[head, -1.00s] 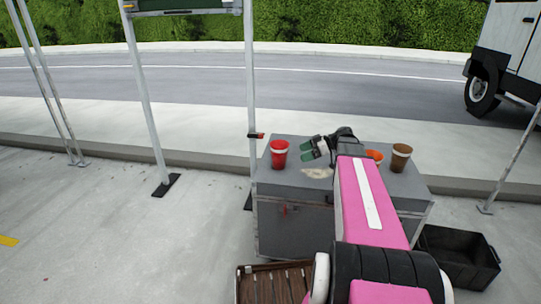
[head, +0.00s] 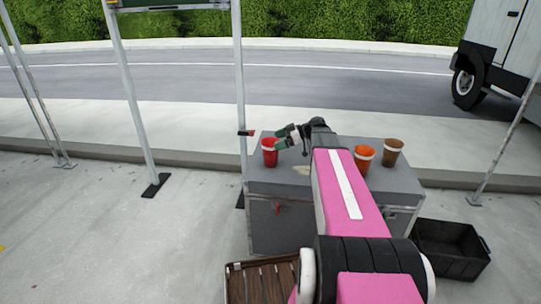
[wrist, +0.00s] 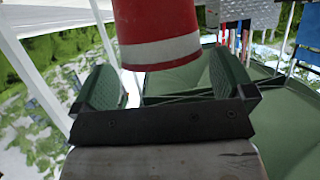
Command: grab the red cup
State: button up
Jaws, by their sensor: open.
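The red cup (head: 269,154), with a white band near its rim, stands upright on the left part of a grey case (head: 300,181). My gripper (head: 280,140) reaches in from the right, close beside the cup. In the wrist view the red cup (wrist: 157,30) shows large at the top, in line with the gap between the two green finger pads of my gripper (wrist: 165,88). The fingers are open and not closed on it. I cannot tell how far the cup sits between them.
An orange cup (head: 364,156) and a brown cup (head: 393,151) stand on the case to the right of my arm. A black crate (head: 450,248) and a wooden crate (head: 262,284) sit on the ground. A metal pole (head: 239,85) rises at the case's left edge.

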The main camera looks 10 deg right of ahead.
aim_at(262, 145)
jog(key=x, duration=0.3)
jog(key=shift+a, duration=0.2)
jog(key=c, duration=1)
jog(key=shift+r, duration=0.1)
